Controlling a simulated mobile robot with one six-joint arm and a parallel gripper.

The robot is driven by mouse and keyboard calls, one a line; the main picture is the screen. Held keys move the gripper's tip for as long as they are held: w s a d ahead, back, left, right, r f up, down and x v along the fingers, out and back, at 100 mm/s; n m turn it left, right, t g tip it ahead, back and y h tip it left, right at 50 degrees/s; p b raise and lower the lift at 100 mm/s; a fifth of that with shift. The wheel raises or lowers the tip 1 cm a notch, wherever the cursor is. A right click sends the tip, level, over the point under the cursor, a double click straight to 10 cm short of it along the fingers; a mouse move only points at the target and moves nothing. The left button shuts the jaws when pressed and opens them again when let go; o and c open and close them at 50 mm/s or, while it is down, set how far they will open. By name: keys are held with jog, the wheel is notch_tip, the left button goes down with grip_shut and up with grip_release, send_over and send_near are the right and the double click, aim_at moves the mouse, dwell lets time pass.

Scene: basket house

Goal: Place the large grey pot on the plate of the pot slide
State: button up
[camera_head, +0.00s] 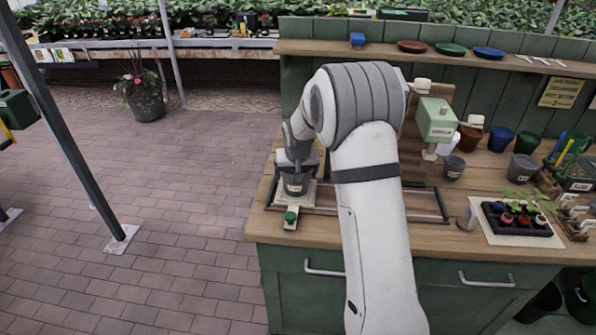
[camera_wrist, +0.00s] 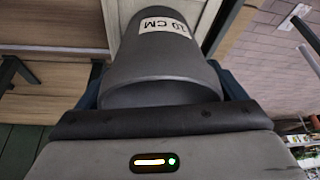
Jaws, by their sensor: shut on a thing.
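A grey pot (camera_head: 296,187) with a white label is held at the left end of the pot slide (camera_head: 322,209). In the wrist view the pot (camera_wrist: 165,62) fills the middle and its label reads 10 CM. My gripper (camera_head: 297,168) is shut on it, with a dark blue finger showing on each side in the wrist view. The pale plate (camera_head: 309,190) of the slide lies under the pot, and a green knob (camera_head: 290,216) is in front. I cannot tell whether the pot's base touches the plate.
Two more grey pots, one smaller (camera_head: 453,167) and one larger (camera_head: 521,168), stand on the bench to the right. A green dispenser (camera_head: 436,119) rises behind the slide. A dark seedling tray (camera_head: 515,219) sits at the right. My arm hides the bench's middle.

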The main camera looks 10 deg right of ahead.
jog(key=shift+f, duration=0.1)
jog(key=o, duration=0.7)
jog(key=b+v, duration=0.1)
jog(key=v, duration=1.1)
jog(key=s+d+r+n+g, duration=0.1)
jog(key=s+r, duration=0.1)
jog(key=s, duration=3.2)
jog(key=shift+g, duration=0.3)
jog(key=shift+s+d, duration=0.1)
